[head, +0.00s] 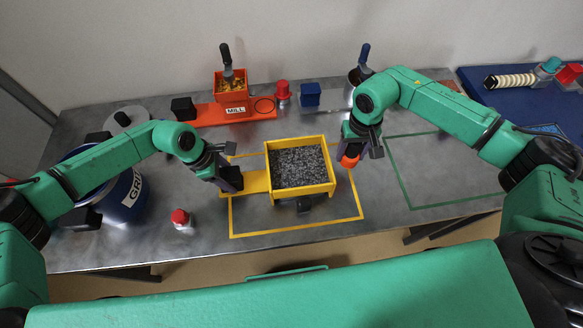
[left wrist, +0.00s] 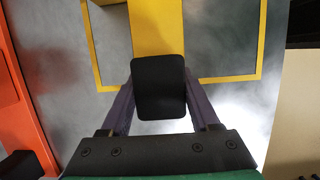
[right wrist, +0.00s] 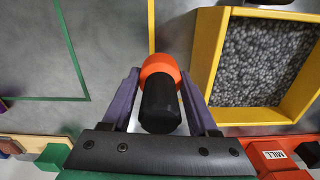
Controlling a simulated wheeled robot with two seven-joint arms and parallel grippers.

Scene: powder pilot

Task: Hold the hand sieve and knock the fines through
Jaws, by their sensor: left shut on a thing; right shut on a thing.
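The yellow square hand sieve (head: 328,182) holds dark grey granules and sits over the yellow outlined area on the table. It also shows in the right wrist view (right wrist: 211,75). My left gripper (head: 231,180) is shut on the sieve's black handle grip (left wrist: 158,87), at the left end of its yellow arm. My right gripper (head: 352,150) is shut on the black handle of an orange-headed knocker (right wrist: 160,66), beside the sieve's right wall. In the head view I cannot tell whether the orange head touches the wall. What lies under the sieve is mostly hidden.
A yellow outline (head: 300,230) surrounds the sieve; a green outline (head: 415,206) to the right encloses bare table. An orange mill (head: 232,95) stands behind. A blue drum (head: 125,195) and red-capped jar (head: 181,219) are at left. A blue tray (head: 510,100) is back right.

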